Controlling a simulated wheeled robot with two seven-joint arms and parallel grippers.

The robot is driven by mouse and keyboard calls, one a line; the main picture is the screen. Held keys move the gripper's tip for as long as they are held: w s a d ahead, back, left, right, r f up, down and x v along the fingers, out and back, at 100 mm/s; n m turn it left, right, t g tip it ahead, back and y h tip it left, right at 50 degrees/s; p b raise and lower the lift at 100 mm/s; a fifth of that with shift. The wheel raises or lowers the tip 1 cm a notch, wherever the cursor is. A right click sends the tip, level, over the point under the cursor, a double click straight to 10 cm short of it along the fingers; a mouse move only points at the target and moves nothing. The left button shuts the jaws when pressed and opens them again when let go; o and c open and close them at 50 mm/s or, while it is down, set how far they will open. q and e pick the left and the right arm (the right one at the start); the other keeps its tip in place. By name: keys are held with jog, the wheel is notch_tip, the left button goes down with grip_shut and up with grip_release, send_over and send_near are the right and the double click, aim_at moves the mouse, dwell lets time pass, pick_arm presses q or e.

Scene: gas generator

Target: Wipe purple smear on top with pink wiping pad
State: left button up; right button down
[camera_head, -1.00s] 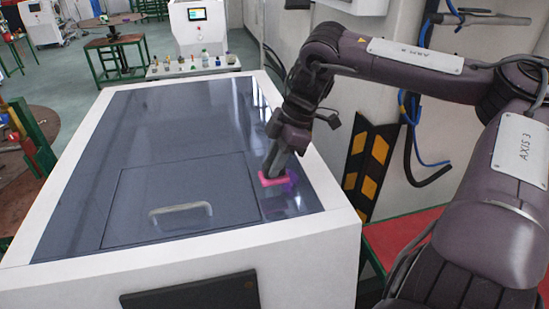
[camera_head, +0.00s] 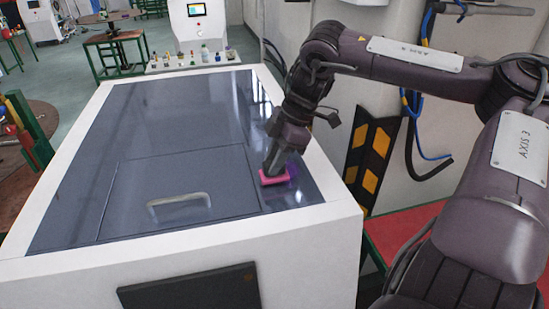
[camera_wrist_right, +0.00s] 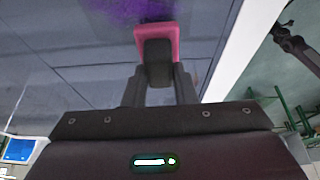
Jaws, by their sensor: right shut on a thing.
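The pink wiping pad (camera_head: 275,179) lies against the dark top panel (camera_head: 165,130) of the white generator housing, near its right edge. My right gripper (camera_head: 272,168) is shut on the pad's dark grip. In the right wrist view the pad (camera_wrist_right: 170,30) shows beyond the fingers of my right gripper (camera_wrist_right: 158,85). The purple smear (camera_wrist_right: 115,10) shows there on the panel, beside and beyond the pad. In the head view only a faint part of the smear (camera_head: 293,172) shows at the pad's right side; the pad and gripper hide some of it. My left gripper is out of view.
A hatch with a raised metal handle (camera_head: 178,200) is left of the pad. A white rim (camera_head: 322,178) borders the panel. A yellow-black striped plate (camera_head: 370,160) stands at the right. The panel's far part is clear.

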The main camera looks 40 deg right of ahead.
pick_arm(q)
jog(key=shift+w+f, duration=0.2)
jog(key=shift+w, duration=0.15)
pick_arm(e)
jog(key=shift+f, duration=0.45)
pick_arm(q)
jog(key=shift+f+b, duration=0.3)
jog(key=shift+b, duration=0.15)
pick_arm(e)
jog(key=shift+f, duration=0.45)
